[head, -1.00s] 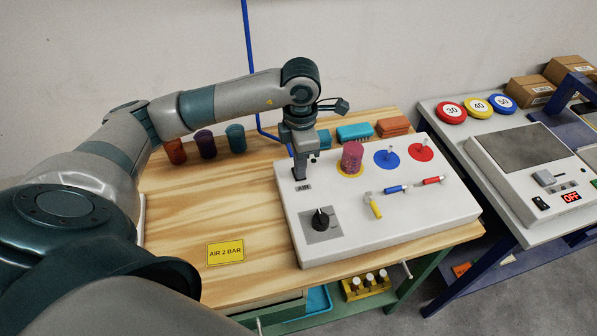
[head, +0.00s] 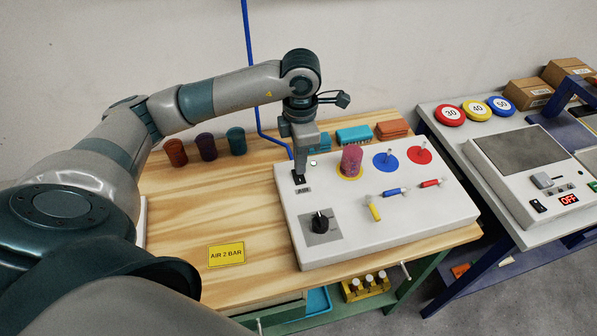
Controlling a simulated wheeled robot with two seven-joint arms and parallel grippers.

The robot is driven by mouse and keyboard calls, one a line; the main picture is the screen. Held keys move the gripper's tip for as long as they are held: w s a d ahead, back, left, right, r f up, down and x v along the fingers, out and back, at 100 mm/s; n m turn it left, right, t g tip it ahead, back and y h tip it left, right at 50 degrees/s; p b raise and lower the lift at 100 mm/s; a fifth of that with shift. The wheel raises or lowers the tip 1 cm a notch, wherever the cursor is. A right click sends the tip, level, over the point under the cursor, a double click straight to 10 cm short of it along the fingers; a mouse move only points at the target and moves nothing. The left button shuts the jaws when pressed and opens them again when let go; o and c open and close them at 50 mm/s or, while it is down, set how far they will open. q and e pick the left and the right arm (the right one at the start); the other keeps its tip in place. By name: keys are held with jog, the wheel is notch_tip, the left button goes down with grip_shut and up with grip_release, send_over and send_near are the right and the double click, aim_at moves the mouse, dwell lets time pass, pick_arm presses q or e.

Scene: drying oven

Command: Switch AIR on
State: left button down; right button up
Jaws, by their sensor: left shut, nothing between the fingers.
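The AIR switch (head: 298,177) is a small black rocker on the left back part of the white panel (head: 440,200), with an AIR label (head: 303,189) in front of it. My left gripper (head: 302,171) points down with its fingers shut and empty, just above the back edge of the switch. It partly hides the switch, and I cannot tell whether it touches. A small round lamp (head: 313,162) beside the fingers looks white. My right gripper is not in view.
A black knob (head: 320,221) sits at the panel's front left. A pink cylinder (head: 351,160) stands on a yellow disc right of the gripper. Blue and red discs and small coloured valves lie further right. A yellow AIR 2 BAR sign (head: 227,254) lies on the clear wooden table.

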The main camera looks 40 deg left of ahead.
aim_at(300, 180)
pick_arm(q)
jog(key=shift+r+p, duration=0.7)
jog(key=shift+r, duration=1.2)
